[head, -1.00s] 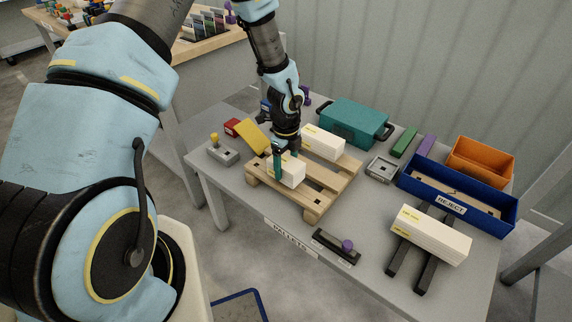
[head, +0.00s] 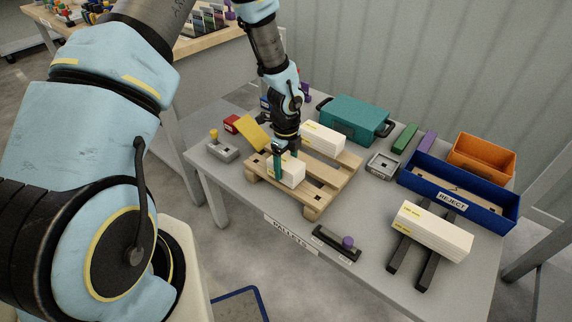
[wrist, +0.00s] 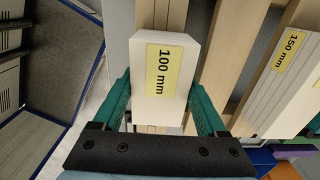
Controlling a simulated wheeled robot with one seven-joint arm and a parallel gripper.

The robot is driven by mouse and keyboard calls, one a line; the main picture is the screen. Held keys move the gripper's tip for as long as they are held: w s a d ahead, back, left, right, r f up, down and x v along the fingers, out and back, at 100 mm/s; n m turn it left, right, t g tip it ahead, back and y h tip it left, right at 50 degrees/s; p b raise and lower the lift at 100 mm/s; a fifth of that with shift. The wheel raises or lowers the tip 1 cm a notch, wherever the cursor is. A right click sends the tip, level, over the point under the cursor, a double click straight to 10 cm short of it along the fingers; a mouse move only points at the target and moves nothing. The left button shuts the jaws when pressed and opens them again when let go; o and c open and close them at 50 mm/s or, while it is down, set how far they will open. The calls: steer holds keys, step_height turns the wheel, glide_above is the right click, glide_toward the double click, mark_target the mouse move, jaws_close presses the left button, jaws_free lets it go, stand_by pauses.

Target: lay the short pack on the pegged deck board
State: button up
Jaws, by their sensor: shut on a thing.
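The short pack (head: 287,172) is a white block with a yellow label, which reads 100 mm in the wrist view (wrist: 165,75). My gripper (head: 287,165) is shut on it, with one green finger on each side. The pack is over the front-left part of the wooden pallet (head: 322,199); I cannot tell whether it touches the boards. Which board has pegs is not clear. A longer white pack (head: 323,139) lies on the pallet's far side; its label reads 150 mm in the wrist view (wrist: 290,80).
Another white pack (head: 432,231) rests on two dark bars at the right. A blue REJECT bin (head: 459,199), an orange bin (head: 482,154) and a teal case (head: 353,121) stand behind.

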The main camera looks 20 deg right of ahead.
mark_target(286, 161)
steer(key=shift+f, duration=0.25)
steer(key=o, duration=1.6)
steer(key=shift+c, duration=0.2)
step_height(286, 161, up, 11)
steer(key=shift+f, duration=0.1)
steer(key=a+r+n+p, duration=0.2)
steer(key=a+r+n, duration=0.7)
steer(key=a+n, duration=0.2)
steer(key=a+r+n+t+p, duration=0.1)
steer(key=a+r+n+p, duration=0.2)
steer(key=a+r+n, duration=0.6)
steer(key=s+a+n, duration=0.1)
steer(key=a+n, duration=0.1)
steer(key=a, duration=0.3)
steer(key=shift+a+r+n+p, duration=0.35)
steer(key=shift+a+r+n, duration=0.05)
steer(key=s+a+r+n, duration=0.1)
steer(key=n, duration=0.1)
steer(key=s+a+n, duration=0.1)
steer(key=a+n, duration=0.1)
steer(key=s+a+r+n, duration=0.1)
steer(key=n, duration=0.1)
steer(key=shift+a+r+t+p, duration=0.2)
steer(key=shift+r+t+p, duration=0.1)
steer(key=shift+p, duration=0.1)
